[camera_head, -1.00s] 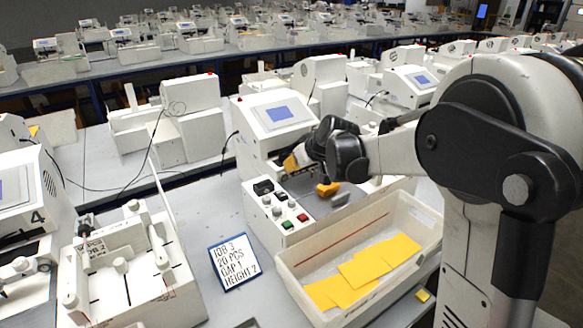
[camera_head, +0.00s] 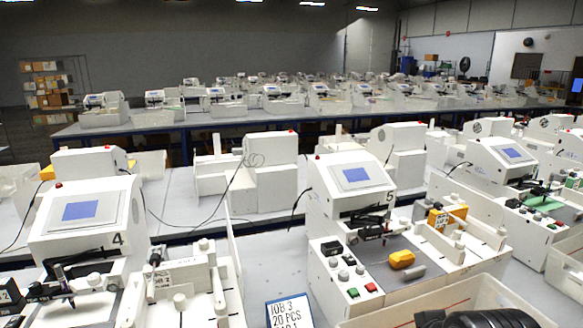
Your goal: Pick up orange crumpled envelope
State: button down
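A small crumpled orange piece (camera_head: 402,259), which looks like the orange crumpled envelope, lies on the dark grey bed of the plotter marked 5 (camera_head: 352,190). Nothing is seen holding it. A black, rounded part of my arm (camera_head: 475,317) shows at the bottom edge, over the white bin (camera_head: 515,292). My gripper's fingers are not in view, so I cannot see whether they hold anything. The bin's inside is mostly cut off below the picture.
An orange block (camera_head: 447,215) sits on the plotter's white carriage behind the bed. A sign (camera_head: 288,312) stands in front, cut off at the bottom. Plotter 4 (camera_head: 85,212) is at left. Grey table (camera_head: 272,258) is bare between the two plotters.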

aim_at(401, 260)
jog(key=i+l, duration=0.15)
jog(key=l, duration=0.3)
jog(key=i+l+u, duration=0.1)
jog(key=l, duration=0.3)
jog(key=i+l, duration=0.15)
jog(key=l, duration=0.3)
jog(key=i+l+u, duration=0.1)
jog(key=l, duration=0.3)
